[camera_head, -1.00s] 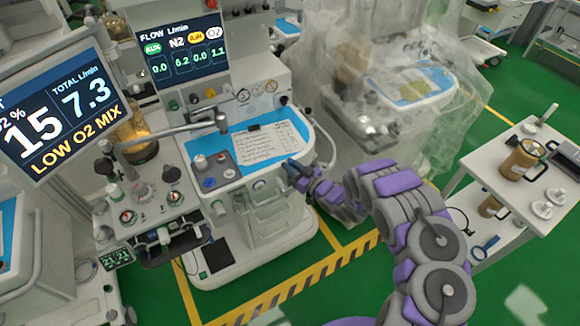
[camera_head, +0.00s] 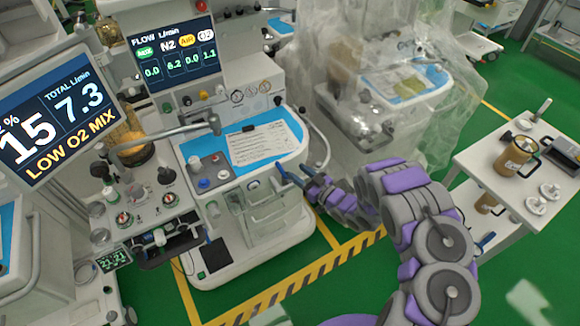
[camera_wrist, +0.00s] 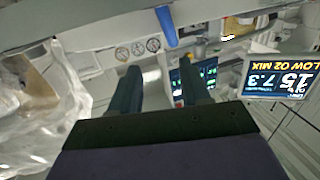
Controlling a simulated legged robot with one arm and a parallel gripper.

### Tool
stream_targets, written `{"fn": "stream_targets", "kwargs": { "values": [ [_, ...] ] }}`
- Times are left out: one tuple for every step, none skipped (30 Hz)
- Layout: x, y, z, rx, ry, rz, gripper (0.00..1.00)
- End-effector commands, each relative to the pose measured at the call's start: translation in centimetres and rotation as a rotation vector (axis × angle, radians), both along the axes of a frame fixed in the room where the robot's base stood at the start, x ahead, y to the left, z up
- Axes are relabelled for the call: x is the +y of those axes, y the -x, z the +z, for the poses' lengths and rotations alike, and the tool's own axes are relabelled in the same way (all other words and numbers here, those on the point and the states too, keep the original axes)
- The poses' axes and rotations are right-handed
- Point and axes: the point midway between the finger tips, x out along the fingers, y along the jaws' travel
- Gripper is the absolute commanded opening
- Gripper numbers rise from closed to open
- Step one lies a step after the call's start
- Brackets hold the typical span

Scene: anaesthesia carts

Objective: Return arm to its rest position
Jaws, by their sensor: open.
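My gripper (camera_head: 283,176) is in the middle of the head view, in front of the right front edge of the anaesthesia cart (camera_head: 296,123). My purple and grey arm reaches to it from the lower right. In the wrist view my gripper (camera_wrist: 160,78) shows two dark fingers spread apart with nothing between them. A round row of gauges and the cart's screens show upside down beyond the fingers. Whether a fingertip touches the cart edge I cannot tell.
A monitor (camera_head: 45,125) reading LOW O2 MIX stands at left. A plastic-draped cart (camera_head: 335,105) stands behind my arm. A white side table (camera_head: 483,165) with a brown canister (camera_head: 514,156) is at right. Green floor (camera_head: 345,295) is free beyond the striped yellow line.

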Motion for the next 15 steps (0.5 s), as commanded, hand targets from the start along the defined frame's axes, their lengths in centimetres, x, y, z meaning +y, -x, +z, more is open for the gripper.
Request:
{"fn": "stream_targets", "kwargs": {
  "values": [
    [-0.8,0.7,0.0,0.001,0.002,-0.003,0.47],
    [-1.2,1.1,0.0,0.002,0.001,-0.003,0.47],
    [-1.8,1.6,0.0,0.003,0.002,-0.003,0.47],
    [-2.2,2.0,-0.1,0.004,0.003,-0.003,0.47],
    [-2.5,2.3,-0.1,0.004,0.005,-0.002,0.47],
    [-2.9,2.7,-0.1,0.003,0.005,-0.003,0.47],
    [-3.2,2.9,-0.1,0.003,0.004,-0.003,0.47],
    [-3.4,3.1,-0.1,0.002,0.004,-0.002,0.47],
    [-3.7,3.4,0.0,0.001,0.003,0.000,0.47],
    [-3.9,3.6,0.0,0.000,0.003,0.000,0.47],
    [-4.1,3.7,0.0,-0.001,0.002,0.001,0.47],
    [-4.3,3.8,0.0,-0.001,0.001,0.000,0.47],
    [-4.4,3.9,0.0,-0.002,0.001,0.000,0.47],
    [-4.5,4.0,0.0,-0.002,0.001,0.000,0.47],
    [-4.5,4.0,0.0,-0.002,0.001,0.001,0.47]
  ]
}}
